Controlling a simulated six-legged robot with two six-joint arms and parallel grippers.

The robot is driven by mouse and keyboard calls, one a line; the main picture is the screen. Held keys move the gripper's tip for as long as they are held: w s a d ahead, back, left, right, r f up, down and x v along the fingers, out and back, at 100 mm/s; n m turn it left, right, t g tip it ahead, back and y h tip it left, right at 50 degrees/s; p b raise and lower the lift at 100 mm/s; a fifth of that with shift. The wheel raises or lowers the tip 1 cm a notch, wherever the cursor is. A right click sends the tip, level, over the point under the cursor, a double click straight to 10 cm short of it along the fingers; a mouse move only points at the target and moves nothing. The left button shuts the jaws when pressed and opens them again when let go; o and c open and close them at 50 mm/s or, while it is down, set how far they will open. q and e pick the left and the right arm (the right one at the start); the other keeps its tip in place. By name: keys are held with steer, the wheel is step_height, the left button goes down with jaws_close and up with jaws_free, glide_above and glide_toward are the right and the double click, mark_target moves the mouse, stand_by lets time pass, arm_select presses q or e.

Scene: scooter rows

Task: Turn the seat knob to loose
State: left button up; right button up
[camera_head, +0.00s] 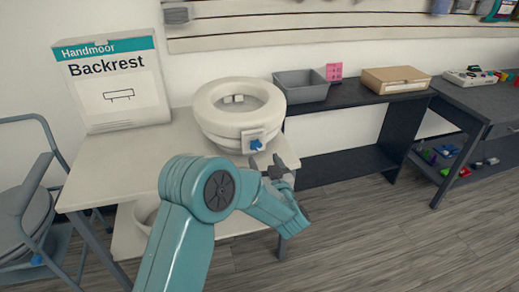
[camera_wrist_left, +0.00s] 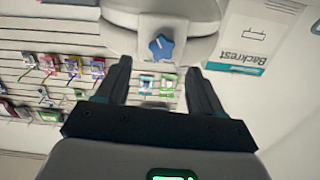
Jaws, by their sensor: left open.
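The raised seat (camera_head: 238,108) is a thick cream ring on the light table. A blue star-shaped knob (camera_head: 256,145) sits on a pale plate at its front. In the left wrist view the knob (camera_wrist_left: 161,48) lies ahead of the jaws, roughly midway between them, with a light line on its face. My left gripper (camera_head: 266,170) is just below and in front of the knob, apart from it. Its two dark fingers are spread with nothing between them; they also show in the left wrist view (camera_wrist_left: 158,82). My right gripper is in neither view.
A Backrest box (camera_head: 112,82) stands left on the table (camera_head: 105,165). A grey bin (camera_head: 301,86), a pink card (camera_head: 334,71) and a cardboard box (camera_head: 395,79) are on the dark bench to the right. A blue-grey framed chair (camera_head: 30,200) stands at left.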

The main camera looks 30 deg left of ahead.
mark_target(256, 146)
arm_select(q)
steer(key=x, duration=0.7)
steer(key=shift+s+a, duration=0.1)
steer(key=shift+s, duration=0.05)
steer(key=shift+c, duration=0.3)
steer(key=c, duration=1)
